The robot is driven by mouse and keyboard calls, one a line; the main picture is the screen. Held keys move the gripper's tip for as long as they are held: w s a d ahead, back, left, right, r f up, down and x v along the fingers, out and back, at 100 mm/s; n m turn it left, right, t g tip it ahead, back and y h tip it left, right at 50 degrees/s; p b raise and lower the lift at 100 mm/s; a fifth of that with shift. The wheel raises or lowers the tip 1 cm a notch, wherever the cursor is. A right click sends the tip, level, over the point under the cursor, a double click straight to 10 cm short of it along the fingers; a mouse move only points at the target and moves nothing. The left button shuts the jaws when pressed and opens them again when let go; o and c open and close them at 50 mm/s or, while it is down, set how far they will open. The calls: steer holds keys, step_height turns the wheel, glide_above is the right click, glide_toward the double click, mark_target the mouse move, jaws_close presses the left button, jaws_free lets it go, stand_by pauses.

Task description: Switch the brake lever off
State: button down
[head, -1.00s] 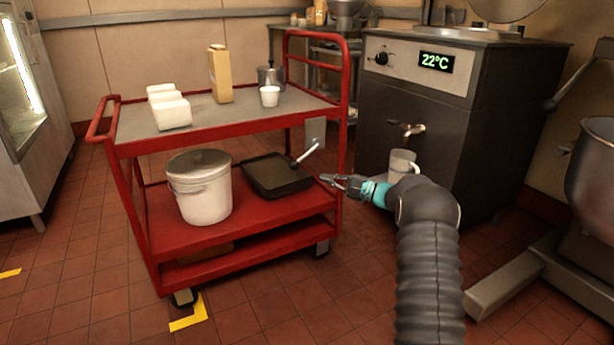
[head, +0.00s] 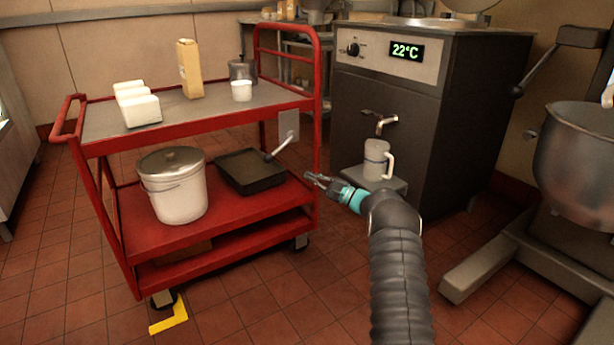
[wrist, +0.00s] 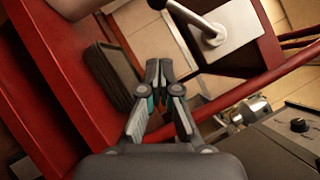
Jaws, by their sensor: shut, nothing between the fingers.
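The brake lever (head: 281,146) is a grey rod on a pale plate (head: 289,124) at the red cart's right end. It slopes down and left from its pivot in the head view. In the wrist view the lever (wrist: 188,17) runs from the plate (wrist: 238,38) to the upper left, and its outer end is partly cut off. My gripper (head: 314,180) is shut and empty, with its tips together in the wrist view (wrist: 160,68). It is to the right of and lower than the lever in the head view, apart from it.
The red cart (head: 240,240) carries a lidded bucket (head: 172,190) and a black tray (head: 250,172) on its lower shelf. A mug (head: 375,160) stands beneath the tap of the dark machine (head: 420,120). A mixer bowl (head: 580,165) is at right. Floor shows in front of the cart.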

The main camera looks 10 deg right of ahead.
mark_target(281, 148)
steer(key=w+a+r, duration=0.3)
steer(key=w+a, duration=0.1)
steer(key=a, duration=0.5)
steer(key=shift+w+a+r, duration=0.15)
steer(key=shift+w+r, duration=0.1)
steer(key=shift+r, duration=0.15)
steer(key=shift+s+r, duration=0.1)
